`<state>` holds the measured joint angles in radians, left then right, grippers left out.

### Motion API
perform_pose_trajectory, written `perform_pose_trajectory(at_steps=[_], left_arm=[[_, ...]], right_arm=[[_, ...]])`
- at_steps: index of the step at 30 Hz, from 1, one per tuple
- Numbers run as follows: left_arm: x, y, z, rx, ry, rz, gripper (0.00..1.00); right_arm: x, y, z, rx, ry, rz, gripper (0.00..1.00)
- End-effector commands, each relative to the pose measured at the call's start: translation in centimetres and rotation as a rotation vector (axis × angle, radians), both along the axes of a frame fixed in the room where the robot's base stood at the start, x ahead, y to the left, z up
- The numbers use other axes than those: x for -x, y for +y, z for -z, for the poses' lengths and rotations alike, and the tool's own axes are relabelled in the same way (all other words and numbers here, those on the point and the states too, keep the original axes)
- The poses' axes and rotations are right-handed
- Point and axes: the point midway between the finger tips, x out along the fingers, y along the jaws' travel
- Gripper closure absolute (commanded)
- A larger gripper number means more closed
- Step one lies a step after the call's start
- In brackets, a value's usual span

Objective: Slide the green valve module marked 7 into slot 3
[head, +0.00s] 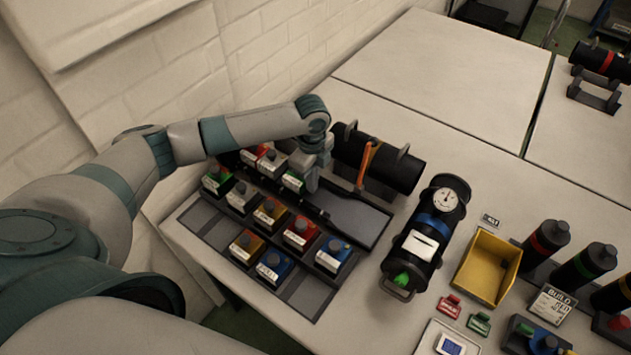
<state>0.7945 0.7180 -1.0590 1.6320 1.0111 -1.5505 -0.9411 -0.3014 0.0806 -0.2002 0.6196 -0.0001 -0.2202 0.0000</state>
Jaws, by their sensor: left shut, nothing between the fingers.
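A green valve module (216,180) sits at the left end of a dark rack (207,222) of modules. Another green module (292,182) sits farther right, right beside my left gripper. The numbers on the labels are too small to read, so I cannot tell which is marked 7. My left gripper (312,184) points down over the rack, shut and empty, and partly hides the modules behind it. I cannot tell whether it touches the green module. Slot numbers are not readable. My right gripper is not in view.
Red, yellow and blue modules, such as a red one (300,233), fill much of the rack. A black cylinder with an orange band (350,155) lies behind it. A gauge cylinder (452,190) and a yellow bin (487,266) stand right. The far table (450,60) is clear.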

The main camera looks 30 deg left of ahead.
Motion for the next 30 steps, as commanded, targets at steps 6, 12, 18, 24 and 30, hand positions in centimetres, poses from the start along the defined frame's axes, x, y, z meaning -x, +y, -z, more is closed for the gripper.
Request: perform_pose_trajectory(at_steps=[6,12,18,24,30], left_arm=[[0.0,0.1,0.0,0.0,0.001,-0.001,1.0],[-0.3,2.5,-0.1,0.0,0.002,-0.004,1.0],[-0.4,2.8,0.0,0.001,0.001,-0.001,1.0],[-0.4,2.8,0.0,0.001,0.001,-0.001,1.0],[-0.3,2.3,-0.2,0.001,0.001,-0.002,1.0]], right_arm=[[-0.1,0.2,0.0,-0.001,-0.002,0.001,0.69],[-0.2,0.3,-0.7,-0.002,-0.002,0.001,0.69],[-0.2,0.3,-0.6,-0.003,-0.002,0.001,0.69],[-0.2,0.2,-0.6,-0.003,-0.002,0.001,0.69],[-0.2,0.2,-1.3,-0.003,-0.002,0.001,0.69]])
